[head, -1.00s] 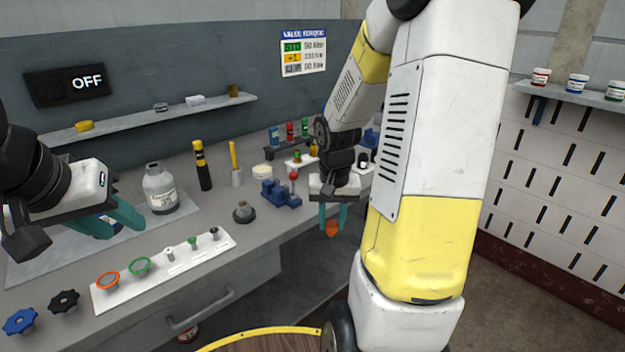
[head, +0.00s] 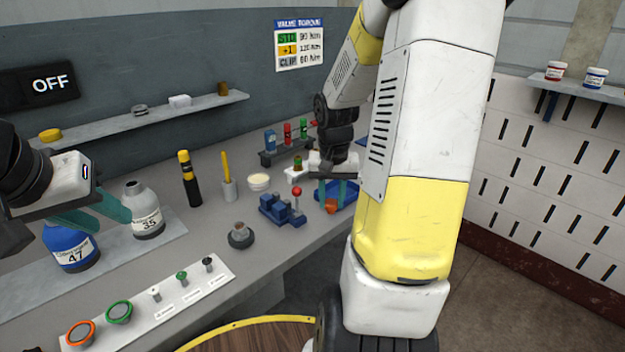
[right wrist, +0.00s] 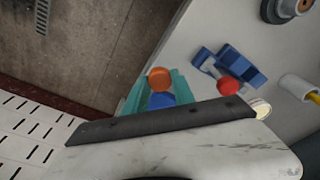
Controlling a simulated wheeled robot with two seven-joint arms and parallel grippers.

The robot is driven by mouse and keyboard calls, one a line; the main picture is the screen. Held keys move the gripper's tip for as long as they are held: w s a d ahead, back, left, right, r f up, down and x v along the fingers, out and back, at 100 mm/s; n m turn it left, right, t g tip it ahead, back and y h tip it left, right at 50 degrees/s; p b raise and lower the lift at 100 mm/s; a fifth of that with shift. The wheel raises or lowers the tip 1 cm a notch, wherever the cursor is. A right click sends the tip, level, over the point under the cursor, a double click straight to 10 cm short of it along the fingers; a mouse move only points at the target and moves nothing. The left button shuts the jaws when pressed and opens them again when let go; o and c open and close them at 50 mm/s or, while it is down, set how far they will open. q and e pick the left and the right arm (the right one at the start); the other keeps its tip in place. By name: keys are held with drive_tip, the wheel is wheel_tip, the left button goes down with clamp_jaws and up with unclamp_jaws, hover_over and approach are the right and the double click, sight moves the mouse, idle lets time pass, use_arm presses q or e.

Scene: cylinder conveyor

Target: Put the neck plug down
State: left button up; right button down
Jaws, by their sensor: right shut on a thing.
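My right gripper (head: 338,198) is shut on a small orange piece, which I take to be the neck plug (head: 331,206). In the head view it hangs between the teal fingers, in front of a blue tray-like thing (head: 349,190). I cannot tell whether the plug touches anything below. In the right wrist view the plug's round orange end (right wrist: 159,78) shows between the fingers, with a blue part nearer the camera. My left gripper (head: 98,216) has its fingers apart and empty, above a blue bottle (head: 72,250) marked 47 and beside a grey bottle (head: 146,212) marked 35.
A blue fixture with a red knob (head: 282,208) and a round grey part (head: 241,236) stand left of my right gripper. A white strip (head: 150,310) with rings and small plugs lies at the front. The bench's front edge is close by.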

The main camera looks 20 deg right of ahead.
drive_tip(key=w+d, duration=0.1)
drive_tip(key=w, duration=0.2)
drive_tip(key=w+d, duration=0.2)
drive_tip(key=w, duration=0.2)
drive_tip(key=w+d+f, duration=0.1)
drive_tip(key=w+d, duration=0.1)
drive_tip(key=w, duration=0.1)
drive_tip(key=shift+w+d+f, duration=0.1)
drive_tip(key=shift+w+d, duration=0.15)
drive_tip(key=shift+w, duration=0.15)
drive_tip(key=shift+f, duration=1.75)
drive_tip(key=shift+f, duration=0.1)
drive_tip(key=c, duration=1.3)
unclamp_jaws()
drive_tip(key=shift+c, duration=0.2)
wheel_tip(320, 180, up, 12)
drive_tip(key=s, duration=0.1)
drive_tip(key=s+a+r+n+t, duration=0.2)
drive_tip(key=s+a+r, duration=0.7)
drive_tip(key=s+a, duration=0.15)
drive_tip(key=s+a+r+n+t+y, duration=0.1)
drive_tip(key=s+a+n+t+y, duration=0.1)
drive_tip(key=s+a, duration=0.7)
drive_tip(key=s+n+t, duration=0.1)
drive_tip(key=s, duration=0.3)
drive_tip(key=shift+s+a+y, duration=0.15)
drive_tip(key=shift+a+y, duration=0.05)
drive_tip(key=shift+y, duration=0.2)
